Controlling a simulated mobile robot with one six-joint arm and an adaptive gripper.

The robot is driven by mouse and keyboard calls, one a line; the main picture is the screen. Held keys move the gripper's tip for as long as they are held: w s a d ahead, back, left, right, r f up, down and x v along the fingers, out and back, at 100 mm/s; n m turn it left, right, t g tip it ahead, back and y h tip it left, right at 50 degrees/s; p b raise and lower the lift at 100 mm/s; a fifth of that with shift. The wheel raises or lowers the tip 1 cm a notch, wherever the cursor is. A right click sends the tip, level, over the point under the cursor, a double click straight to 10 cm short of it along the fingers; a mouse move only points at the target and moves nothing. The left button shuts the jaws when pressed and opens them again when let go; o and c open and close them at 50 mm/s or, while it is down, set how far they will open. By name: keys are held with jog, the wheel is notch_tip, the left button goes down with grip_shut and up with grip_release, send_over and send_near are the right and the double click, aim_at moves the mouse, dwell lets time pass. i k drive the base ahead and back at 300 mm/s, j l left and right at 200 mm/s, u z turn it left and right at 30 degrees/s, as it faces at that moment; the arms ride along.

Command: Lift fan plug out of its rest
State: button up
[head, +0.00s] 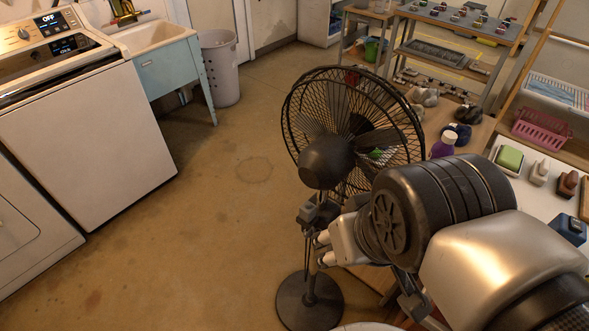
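A black pedestal fan (353,130) stands in the middle of the head view, with its wire cage at the top and a round base (309,301) on the floor. My gripper (324,248) shows only in part, as pale rounded tips close to the fan's pole. My arm covers the rest of it. From this view I cannot tell whether it touches the pole or holds anything. A small dark grey block (318,211) shows at the pole, just above my gripper. I cannot make out the fan plug or its rest.
A washing machine (88,130) and a sink cabinet (172,69) line the left. A white bin (219,68) stands beside the sink. Shelving (455,55) and a counter with a green sponge (509,158) and brushes are at right. The floor left of the fan is clear.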

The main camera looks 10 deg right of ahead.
aim_at(307, 211)
jog(key=i+j+z, duration=0.1)
jog(key=j+z, duration=0.15)
jog(key=z, duration=0.15)
jog(key=j+z, duration=0.25)
jog(key=z, duration=0.2)
jog(key=i+j+z, duration=0.1)
jog(key=j+z, duration=0.45)
jog(key=z, duration=0.25)
jog(key=k+j, duration=0.1)
jog(key=j, duration=0.4)
jog(key=k+j+z, duration=0.15)
jog(key=j, duration=0.85)
jog(key=k+z, duration=0.05)
